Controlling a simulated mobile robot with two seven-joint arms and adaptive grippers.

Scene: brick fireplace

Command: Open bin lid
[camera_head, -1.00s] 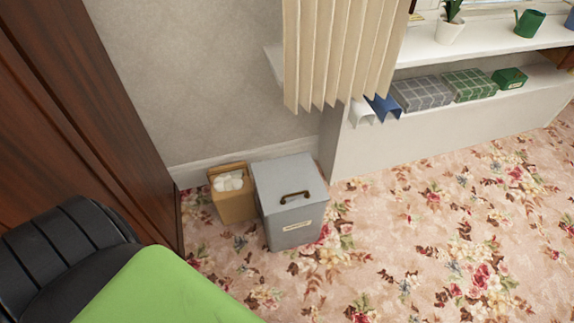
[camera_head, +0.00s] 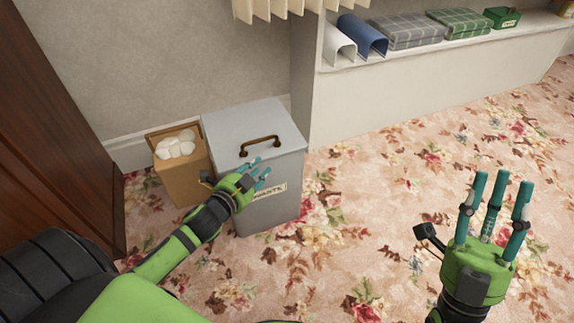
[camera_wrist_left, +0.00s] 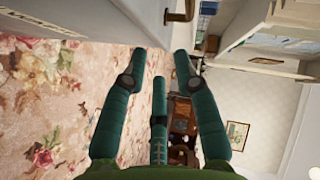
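The grey bin (camera_head: 272,212) stands upright on the carpet with its flat lid (camera_head: 232,124) shut. A dark bronze handle (camera_head: 260,142) sits on the lid near its front edge; part of it shows at the top of the left wrist view (camera_wrist_left: 180,14). My left gripper (camera_head: 266,173) is in front of the bin's upper front, just below the handle. Its teal fingers are spread and empty, as the left wrist view (camera_wrist_left: 162,62) also shows. My right gripper (camera_head: 503,180) is open and empty, over the carpet at the right, away from the bin.
A tan box (camera_head: 180,178) of white round items stands against the bin's left side. A dark wooden cabinet (camera_head: 60,130) is at the left. A low shelf (camera_head: 420,55) with folded blankets runs along the back right. The carpet (camera_head: 380,190) right of the bin is clear.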

